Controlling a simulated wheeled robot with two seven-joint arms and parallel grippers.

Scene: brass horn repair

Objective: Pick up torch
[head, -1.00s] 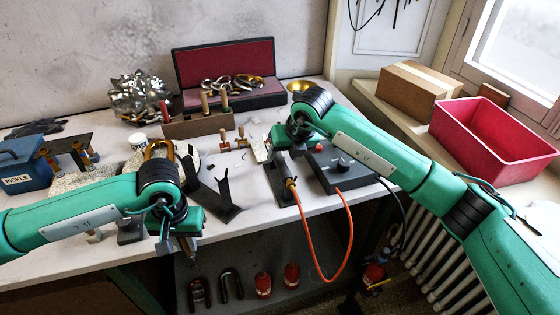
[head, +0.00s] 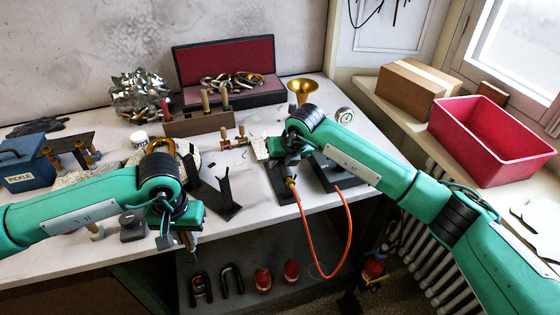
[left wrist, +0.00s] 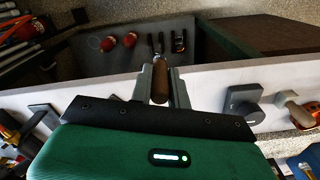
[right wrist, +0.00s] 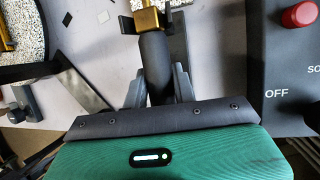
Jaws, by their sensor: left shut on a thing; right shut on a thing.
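The torch has a dark cylindrical handle (right wrist: 155,60) with a brass part (right wrist: 148,20) in the right wrist view. In the head view its brass hose fitting (head: 291,182) and orange hose show below my right gripper (head: 287,160); its upper part is hidden. The right gripper's fingers (right wrist: 157,88) are shut around the handle. The torch is still close to its dark stand (head: 279,187); I cannot tell whether they touch. My left gripper (head: 188,242) is shut on a brown-handled tool (left wrist: 160,82), held in front of the bench edge.
A dark control box (right wrist: 298,60) with a red button stands right of the torch. A dark upright bracket (head: 226,190) is to its left. A brass bell (head: 303,88) and a round gauge (head: 344,115) are behind. The orange hose (head: 345,235) hangs over the bench edge.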

